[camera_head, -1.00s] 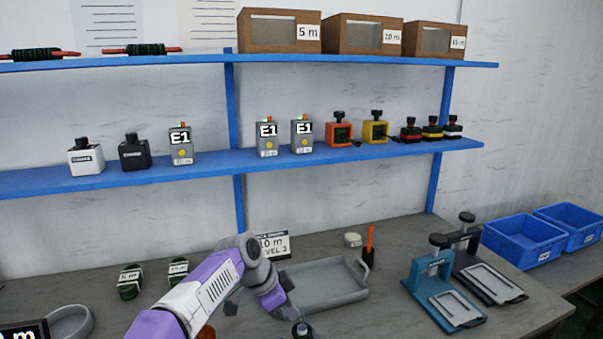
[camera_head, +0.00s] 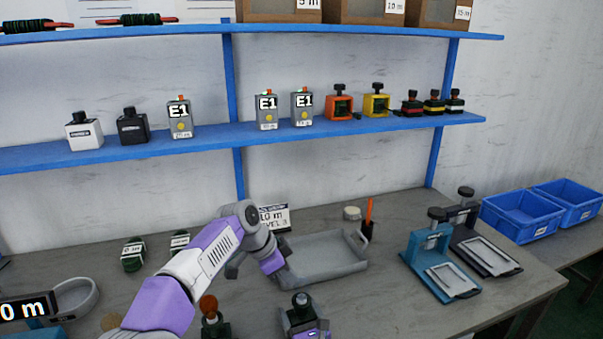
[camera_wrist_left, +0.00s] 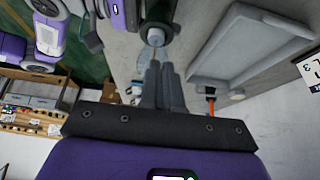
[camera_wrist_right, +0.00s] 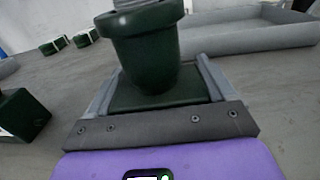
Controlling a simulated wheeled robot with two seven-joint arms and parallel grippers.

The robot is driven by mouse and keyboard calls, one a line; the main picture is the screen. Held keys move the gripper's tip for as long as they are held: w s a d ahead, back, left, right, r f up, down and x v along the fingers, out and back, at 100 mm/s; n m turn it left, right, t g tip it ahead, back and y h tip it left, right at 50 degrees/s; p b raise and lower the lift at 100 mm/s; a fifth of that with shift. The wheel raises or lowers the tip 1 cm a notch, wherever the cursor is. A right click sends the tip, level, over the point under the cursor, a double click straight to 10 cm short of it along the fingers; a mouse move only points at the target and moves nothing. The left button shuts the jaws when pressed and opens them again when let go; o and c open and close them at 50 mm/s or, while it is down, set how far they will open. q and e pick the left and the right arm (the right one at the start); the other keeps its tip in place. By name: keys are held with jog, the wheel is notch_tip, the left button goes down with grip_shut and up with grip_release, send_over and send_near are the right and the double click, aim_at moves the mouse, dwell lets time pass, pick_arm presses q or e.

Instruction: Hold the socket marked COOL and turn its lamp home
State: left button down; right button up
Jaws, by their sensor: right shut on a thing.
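A dark green socket (camera_wrist_right: 150,55) fills the right wrist view, its square base between the two fingers of my right gripper (camera_wrist_right: 155,85), which is shut on it. In the head view the socket (camera_head: 299,318) is low in the middle with a pale lamp (camera_head: 301,299) on top. No COOL mark is legible. In the left wrist view the small lamp (camera_wrist_left: 155,38) sits in the socket's round mouth. My left gripper (camera_wrist_left: 158,68) has its fingers together, tips just short of the lamp.
Another green socket with a red-brown lamp (camera_head: 209,306) stands to the left. Two clamp stands (camera_head: 440,270) and blue bins (camera_head: 522,222) are at the right. A blue shelf (camera_head: 200,144) runs above.

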pick_arm(q)
jog(key=shift+a+f, duration=0.1)
jog(key=shift+f, duration=0.05)
dwell(0.3)
notch_tip(320, 180, up, 6)
jog(key=shift+a, duration=0.25)
dwell(0.4)
jog(key=shift+s+d+f, duration=0.1)
jog(key=shift+s+f, duration=0.25)
jog(key=shift+f, duration=0.6)
jog(key=shift+s+d+f, duration=0.1)
jog(key=shift+s+f, duration=0.3)
jog(key=shift+f, duration=0.6)
jog(key=shift+s+d+f, duration=0.1)
jog(key=shift+s+f, duration=0.25)
jog(key=shift+f, duration=0.6)
